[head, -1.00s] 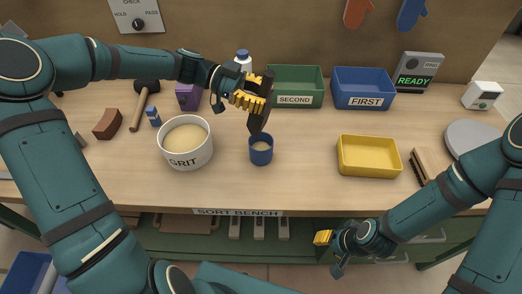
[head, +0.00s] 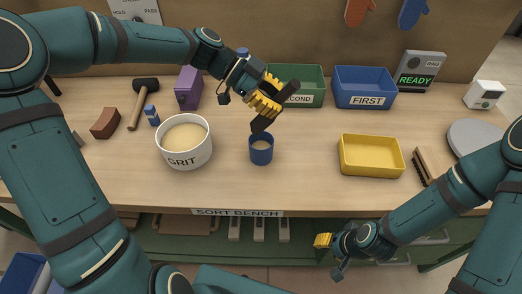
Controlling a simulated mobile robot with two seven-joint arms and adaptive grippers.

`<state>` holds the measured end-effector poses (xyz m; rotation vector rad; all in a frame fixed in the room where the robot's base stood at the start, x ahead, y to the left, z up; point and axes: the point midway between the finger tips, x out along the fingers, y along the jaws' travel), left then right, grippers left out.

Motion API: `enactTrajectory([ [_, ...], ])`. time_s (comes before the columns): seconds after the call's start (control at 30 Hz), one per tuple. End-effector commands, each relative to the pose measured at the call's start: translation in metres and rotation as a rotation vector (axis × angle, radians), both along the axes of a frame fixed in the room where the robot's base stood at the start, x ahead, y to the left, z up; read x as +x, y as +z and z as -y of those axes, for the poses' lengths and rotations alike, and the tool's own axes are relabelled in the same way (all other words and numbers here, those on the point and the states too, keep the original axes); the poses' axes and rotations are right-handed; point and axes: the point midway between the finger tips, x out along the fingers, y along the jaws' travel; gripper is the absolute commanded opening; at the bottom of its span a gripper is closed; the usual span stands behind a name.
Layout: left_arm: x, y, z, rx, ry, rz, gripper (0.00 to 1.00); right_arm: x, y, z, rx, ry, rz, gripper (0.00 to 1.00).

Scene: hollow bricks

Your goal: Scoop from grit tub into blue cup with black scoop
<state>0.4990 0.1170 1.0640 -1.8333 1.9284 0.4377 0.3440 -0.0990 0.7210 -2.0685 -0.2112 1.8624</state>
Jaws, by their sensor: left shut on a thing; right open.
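The white grit tub (head: 184,156) stands left of centre on the bench, filled with pale grit (head: 185,135). The blue cup (head: 261,154) stands to its right, upright, with pale grit showing inside. My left gripper (head: 268,104) is shut on the black scoop (head: 262,124). The scoop slants, with its lower end just above the back of the cup's rim; I cannot tell whether it touches or holds any grit. My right gripper (head: 325,241) is open and empty, low in front of the bench edge.
A green SECOND bin (head: 312,78), a blue FIRST bin (head: 365,76) and a yellow tray (head: 370,165) stand on the right. A hammer (head: 142,105), a brown block (head: 106,123) and a purple box (head: 188,88) are on the left.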

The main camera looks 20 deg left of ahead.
Motion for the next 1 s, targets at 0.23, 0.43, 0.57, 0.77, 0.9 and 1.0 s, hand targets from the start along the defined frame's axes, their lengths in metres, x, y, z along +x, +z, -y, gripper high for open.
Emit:
enactTrajectory([
  [0.23, -0.003, -0.007, 0.017, 0.148, -0.003, 0.024, 0.0, 0.0, -0.008, 0.0, 0.0, 0.0, 0.0, 0.47],
  [0.43, -0.003, -0.009, 0.019, 0.184, 0.0, 0.028, 0.0, 0.0, -0.008, 0.0, 0.0, 0.0, 0.0, 0.47],
  [0.57, -0.003, -0.009, 0.019, 0.183, 0.0, 0.027, 0.0, 0.0, -0.008, 0.0, 0.0, 0.0, 0.0, 0.47],
  [0.77, -0.004, -0.011, 0.023, 0.218, -0.002, 0.034, 0.0, 0.0, -0.01, 0.0, 0.0, 0.0, 0.0, 0.47],
  [0.9, -0.005, -0.018, 0.031, 0.307, -0.006, 0.048, 0.0, 0.0, -0.013, 0.0, 0.0, 0.0, 0.0, 0.47],
  [1.0, -0.006, -0.022, 0.037, 0.366, -0.005, 0.058, 0.0, 0.0, -0.014, 0.0, 0.0, 0.0, 0.0, 0.47],
])
